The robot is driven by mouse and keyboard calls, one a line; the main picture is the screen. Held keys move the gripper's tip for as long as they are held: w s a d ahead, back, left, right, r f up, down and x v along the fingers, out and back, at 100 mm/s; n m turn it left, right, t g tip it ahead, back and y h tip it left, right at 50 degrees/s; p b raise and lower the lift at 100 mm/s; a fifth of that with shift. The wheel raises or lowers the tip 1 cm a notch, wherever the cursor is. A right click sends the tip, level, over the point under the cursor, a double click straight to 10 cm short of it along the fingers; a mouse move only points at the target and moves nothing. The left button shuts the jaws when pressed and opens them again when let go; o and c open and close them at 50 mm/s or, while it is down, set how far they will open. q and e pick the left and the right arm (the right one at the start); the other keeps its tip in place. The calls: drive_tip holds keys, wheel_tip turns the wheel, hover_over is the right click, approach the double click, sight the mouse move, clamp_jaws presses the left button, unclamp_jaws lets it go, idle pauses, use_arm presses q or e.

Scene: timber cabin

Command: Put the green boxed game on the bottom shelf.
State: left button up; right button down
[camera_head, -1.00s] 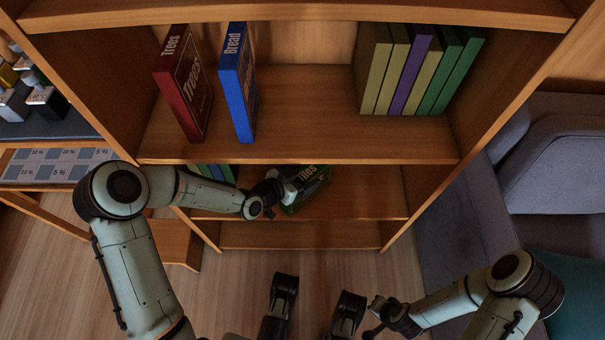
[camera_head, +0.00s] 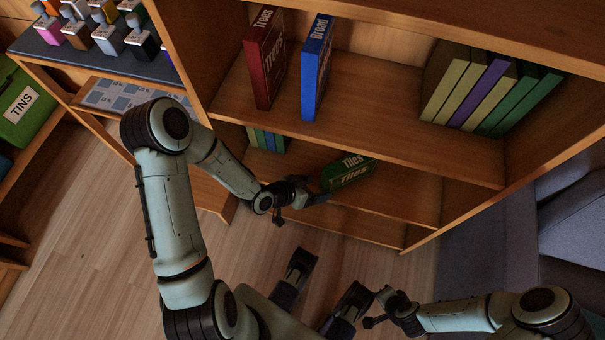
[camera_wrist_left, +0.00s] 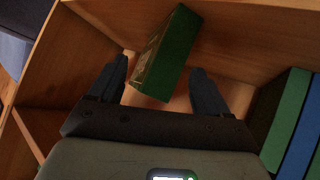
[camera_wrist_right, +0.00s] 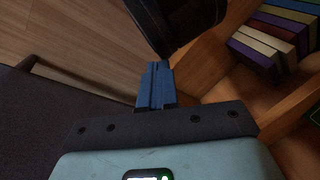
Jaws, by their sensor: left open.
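The green boxed game (camera_head: 348,172), lettered "Tiles", rests at an angle on the shelf (camera_head: 405,196) below the one with the red and blue boxes. My left gripper (camera_head: 312,194) is open just in front and to the left of it in the head view. In the left wrist view the green box (camera_wrist_left: 168,55) stands beyond the gap between the open fingers (camera_wrist_left: 157,88), apparently not gripped. My right gripper (camera_head: 372,310) is low, in front of the bookcase; in the right wrist view its fingers (camera_wrist_right: 156,85) are together and empty.
A red box (camera_head: 265,60) and a blue box (camera_head: 316,68) stand on the shelf above, with several books (camera_head: 470,90) to the right. More books (camera_head: 266,140) stand left of the green box. A low board (camera_head: 365,228) runs below. A grey sofa (camera_head: 570,215) is at right.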

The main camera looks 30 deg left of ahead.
use_arm(q)
drive_tip(key=s+d+f+n+g+y, duration=0.1)
drive_tip(key=s+f+n+g, duration=0.5)
drive_tip(key=s+f, duration=0.8)
drive_tip(key=shift+d+f+n+g+y, duration=0.4)
drive_tip(key=shift+f+g+y, duration=0.15)
drive_tip(key=shift+y, duration=0.25)
drive_tip(key=s+d+r+g+p, duration=0.1)
drive_tip(key=s+r+p, duration=0.2)
drive_tip(key=r+p, duration=0.6)
drive_tip(key=s+d+r+g+h+p, duration=0.1)
drive_tip(key=s+d+r+g+p, duration=0.1)
drive_tip(key=r+p, duration=0.7)
drive_tip(key=shift+s+d+r+m+p, duration=0.25)
drive_tip(key=shift+s+r+m, duration=0.2)
drive_tip(key=shift+s, duration=0.4)
use_arm(e)
drive_tip(key=s+a+r+g, duration=0.1)
drive_tip(key=s+r, duration=0.2)
drive_tip(key=r, duration=0.6)
drive_tip(key=s+a+r+g+y, duration=0.1)
drive_tip(key=s+a+r+g, duration=0.1)
drive_tip(key=r, duration=0.7)
drive_tip(key=shift+s+a+r+n, duration=0.25)
drive_tip(key=shift+s+r+n, duration=0.15)
drive_tip(key=shift+s, duration=0.45)
